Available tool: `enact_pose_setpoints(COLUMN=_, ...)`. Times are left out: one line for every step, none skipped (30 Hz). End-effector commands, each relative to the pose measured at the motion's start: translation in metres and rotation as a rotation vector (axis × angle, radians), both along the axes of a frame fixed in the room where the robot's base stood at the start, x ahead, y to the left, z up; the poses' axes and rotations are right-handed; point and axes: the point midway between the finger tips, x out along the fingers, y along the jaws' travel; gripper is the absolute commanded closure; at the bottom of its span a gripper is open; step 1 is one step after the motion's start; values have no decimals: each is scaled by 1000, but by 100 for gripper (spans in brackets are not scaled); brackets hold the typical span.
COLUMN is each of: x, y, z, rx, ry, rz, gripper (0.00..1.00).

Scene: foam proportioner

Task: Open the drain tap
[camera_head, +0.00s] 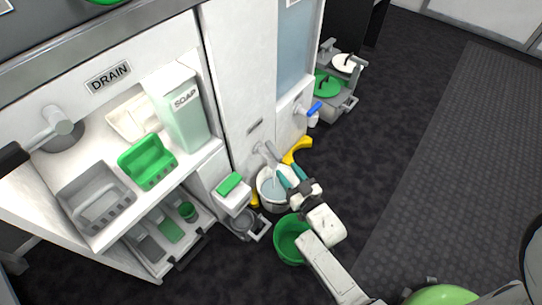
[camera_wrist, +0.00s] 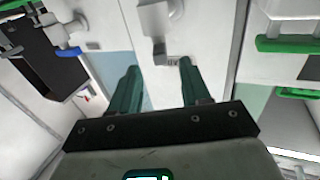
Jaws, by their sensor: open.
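A DRAIN label (camera_head: 110,77) is on the white cabinet at the upper left in the head view. Below and left of it is a grey tap (camera_head: 62,128) with a black-ended lever (camera_head: 15,155). My gripper (camera_head: 289,174) is far to the right of it, low by the cabinet front. Its teal fingers are apart and empty, over a white bucket of liquid (camera_head: 272,186). A pale spout (camera_head: 266,152) is close to the fingers. In the wrist view a white fitting with a grey end (camera_wrist: 158,45) shows just beyond the open gripper (camera_wrist: 159,66), apparently not held.
A green bucket (camera_head: 291,240) stands on the floor beside my arm. A blue-handled tap (camera_head: 313,108) is on the cabinet to the right. A soap carton (camera_head: 182,110) and green and grey baskets fill the left shelf. Dark floor at right is clear.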

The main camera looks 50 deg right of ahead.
Motion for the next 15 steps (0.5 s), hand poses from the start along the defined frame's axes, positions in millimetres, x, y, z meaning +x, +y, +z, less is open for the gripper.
enact_pose_setpoints(x=9, y=-4, z=-2, rx=-2, ry=-2, rz=0, gripper=53)
enact_pose_setpoints(x=14, y=-6, z=-2, rx=-2, ry=-2, rz=0, gripper=53)
enact_pose_setpoints(x=21, y=-8, z=-3, rx=-2, ry=-2, rz=-1, gripper=53)
enact_pose_setpoints(x=27, y=-10, z=-3, rx=-2, ry=-2, rz=-1, gripper=53)
enact_pose_setpoints(x=32, y=-12, z=-3, rx=-2, ry=-2, rz=-1, gripper=53)
enact_pose_setpoints(x=39, y=-15, z=-3, rx=-2, ry=-2, rz=-1, gripper=53)
enact_pose_setpoints(x=44, y=-17, z=-3, rx=-2, ry=-2, rz=-1, gripper=53)
enact_pose_setpoints(x=49, y=-18, z=-3, rx=-1, ry=-2, rz=-1, gripper=53)
enact_pose_setpoints(x=55, y=-21, z=-3, rx=-2, ry=-2, rz=-1, gripper=53)
enact_pose_setpoints(x=60, y=-22, z=-2, rx=-1, ry=-1, rz=0, gripper=53)
enact_pose_setpoints(x=63, y=-24, z=-2, rx=-1, ry=-1, rz=0, gripper=53)
enact_pose_setpoints(x=68, y=-26, z=-2, rx=0, ry=-1, rz=-1, gripper=53)
enact_pose_setpoints(x=72, y=-27, z=-2, rx=-1, ry=-1, rz=-1, gripper=53)
enact_pose_setpoints(x=75, y=-28, z=-2, rx=-1, ry=0, rz=-1, gripper=53)
enact_pose_setpoints(x=78, y=-29, z=-2, rx=0, ry=0, rz=-1, gripper=53)
